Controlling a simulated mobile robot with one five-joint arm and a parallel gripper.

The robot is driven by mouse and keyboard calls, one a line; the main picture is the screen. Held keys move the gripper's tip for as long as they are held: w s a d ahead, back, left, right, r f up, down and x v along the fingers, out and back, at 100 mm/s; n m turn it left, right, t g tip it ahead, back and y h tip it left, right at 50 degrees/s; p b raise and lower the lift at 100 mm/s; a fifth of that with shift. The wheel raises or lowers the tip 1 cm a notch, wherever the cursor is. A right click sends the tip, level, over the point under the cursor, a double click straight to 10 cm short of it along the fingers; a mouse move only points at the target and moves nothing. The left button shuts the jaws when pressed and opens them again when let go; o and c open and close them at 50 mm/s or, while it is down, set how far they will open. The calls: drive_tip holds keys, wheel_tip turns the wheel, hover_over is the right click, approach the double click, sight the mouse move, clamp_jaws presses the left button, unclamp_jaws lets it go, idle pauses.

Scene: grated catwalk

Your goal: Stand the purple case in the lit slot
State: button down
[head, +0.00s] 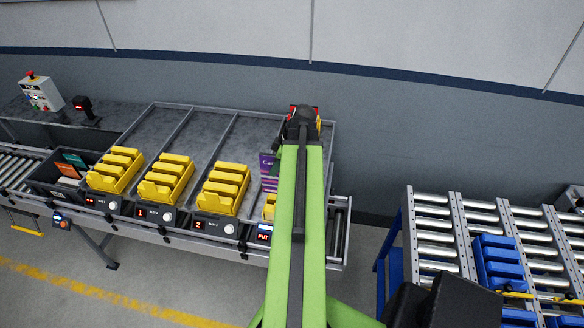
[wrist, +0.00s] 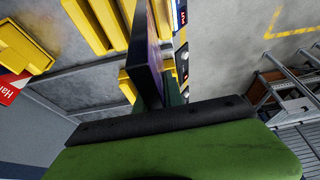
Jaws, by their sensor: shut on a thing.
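The purple case (head: 268,166) shows at the left edge of my green arm in the head view, upright above the yellow slotted racks. In the wrist view the case (wrist: 146,48) is seen nearly edge-on, dark on its near side. My gripper (wrist: 158,98) is shut on it; the fingers are mostly hidden. The display reading PUT (head: 263,237) is lit at the front of the rightmost yellow rack (head: 268,208). My arm covers most of that rack, so its slots are hidden in the head view.
Three other yellow racks, one of them this left rack (head: 117,169), stand along the shelf front with numbered displays. A dark tote (head: 62,178) with cases is at left. A red item (wrist: 12,86) lies near a yellow bin (wrist: 24,46). A roller conveyor (head: 440,240) stands right.

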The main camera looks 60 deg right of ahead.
drive_tip(key=f+b, duration=0.3)
drive_tip(key=s+f+b, duration=0.1)
drive_tip(key=f+b, duration=0.1)
drive_tip(key=shift+d, duration=0.35)
drive_tip(key=shift+w, duration=0.1)
drive_tip(key=shift+r, duration=0.1)
idle(1.0)
idle(0.5)
